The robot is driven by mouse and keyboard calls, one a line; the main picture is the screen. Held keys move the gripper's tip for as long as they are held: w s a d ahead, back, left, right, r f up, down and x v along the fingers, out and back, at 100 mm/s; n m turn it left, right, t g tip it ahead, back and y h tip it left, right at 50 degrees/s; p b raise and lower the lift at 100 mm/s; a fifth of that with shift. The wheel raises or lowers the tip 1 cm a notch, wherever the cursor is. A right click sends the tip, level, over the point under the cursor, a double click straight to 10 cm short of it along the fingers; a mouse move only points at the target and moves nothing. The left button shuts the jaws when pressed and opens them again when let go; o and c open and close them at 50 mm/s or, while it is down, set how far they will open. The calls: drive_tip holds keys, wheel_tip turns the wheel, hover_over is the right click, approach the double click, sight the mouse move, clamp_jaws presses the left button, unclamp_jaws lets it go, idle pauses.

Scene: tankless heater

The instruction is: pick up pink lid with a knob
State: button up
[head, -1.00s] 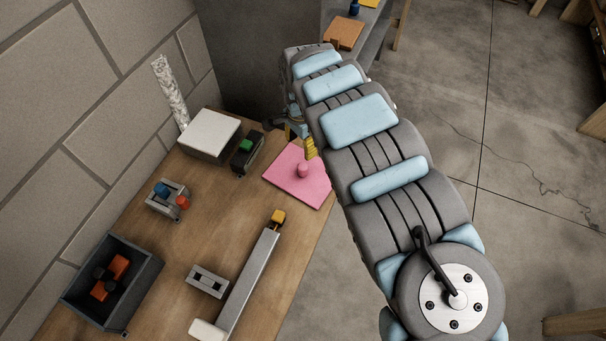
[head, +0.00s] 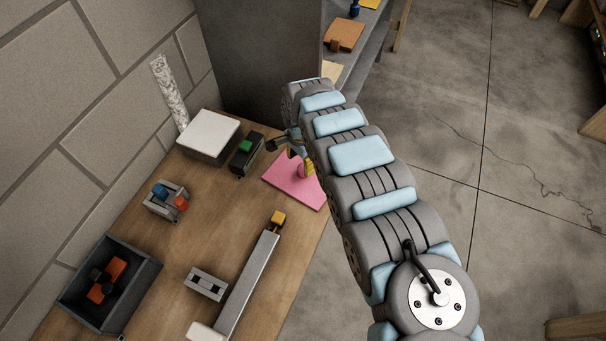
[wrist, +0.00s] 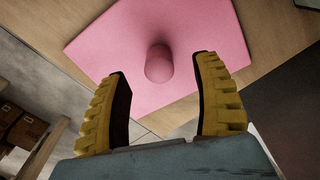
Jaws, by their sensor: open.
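The pink lid (head: 292,187) lies flat near the right edge of the wooden table in the head view, partly hidden by my arm. In the wrist view the pink lid (wrist: 115,62) fills the upper middle, with its round knob (wrist: 158,64) standing up from it. My gripper (wrist: 165,75) is open, with its yellow ridged fingers on either side of and just short of the knob in the wrist view. Nothing is between the fingers' pads that I can see held. In the head view my gripper (head: 302,160) is over the lid, mostly hidden by my arm.
A white-topped box (head: 209,134) and a black block with a green button (head: 246,150) stand left of the lid. A long grey bar with a yellow end (head: 250,280) lies nearer. A dark bin (head: 140,290) is at the lower left. A tall grey cabinet (head: 258,65) rises behind.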

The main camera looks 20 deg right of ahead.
sight(302, 167)
drive_tip(key=shift+s+d+f+b, duration=0.1)
drive_tip(key=shift+f+b, duration=0.2)
drive_tip(key=shift+f, duration=1)
drive_tip(key=shift+s+f+b, duration=0.1)
drive_tip(key=shift+f+b, duration=0.15)
drive_tip(key=shift+f, duration=1)
drive_tip(key=shift+w, duration=0.1)
clamp_jaws()
